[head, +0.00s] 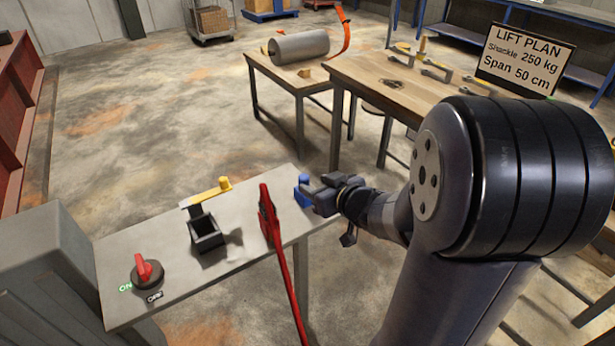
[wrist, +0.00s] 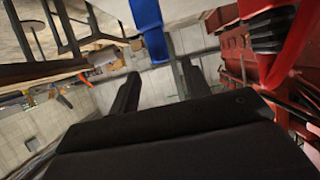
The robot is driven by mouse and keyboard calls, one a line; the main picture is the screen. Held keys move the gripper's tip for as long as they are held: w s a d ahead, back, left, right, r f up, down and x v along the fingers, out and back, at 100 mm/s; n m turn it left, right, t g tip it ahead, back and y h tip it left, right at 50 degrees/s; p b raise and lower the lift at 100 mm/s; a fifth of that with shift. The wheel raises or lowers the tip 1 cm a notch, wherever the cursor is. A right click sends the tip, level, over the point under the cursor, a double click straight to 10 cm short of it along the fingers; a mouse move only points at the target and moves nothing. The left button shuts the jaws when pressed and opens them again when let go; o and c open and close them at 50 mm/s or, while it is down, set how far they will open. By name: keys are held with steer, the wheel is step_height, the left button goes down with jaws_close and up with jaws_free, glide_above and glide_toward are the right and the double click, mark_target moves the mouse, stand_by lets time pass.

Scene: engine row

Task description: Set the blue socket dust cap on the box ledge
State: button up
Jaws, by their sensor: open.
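The blue socket dust cap (head: 303,191) is at the right end of a grey ledge (head: 165,232), right at my gripper's tips in the head view. In the wrist view the blue cap (wrist: 150,30) comes in from the top edge, its end near the gap between the two fingertips. My gripper (head: 314,191) reaches in from the right with its fingers apart; they also show in the wrist view (wrist: 160,72). I cannot tell whether a finger touches the cap. The cap's underside contact is hidden.
A red upright part (head: 268,215) stands close left of the cap. Farther left are a dark open box (head: 206,238), a yellow bar (head: 210,192) and a red rotary switch (head: 146,272). A grey cabinet (head: 50,270) adjoins the ledge. A wooden table (head: 390,85) stands behind.

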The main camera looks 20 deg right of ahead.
steer(key=p+v, duration=0.1)
steer(key=v, duration=0.4)
steer(key=shift+s, duration=0.1)
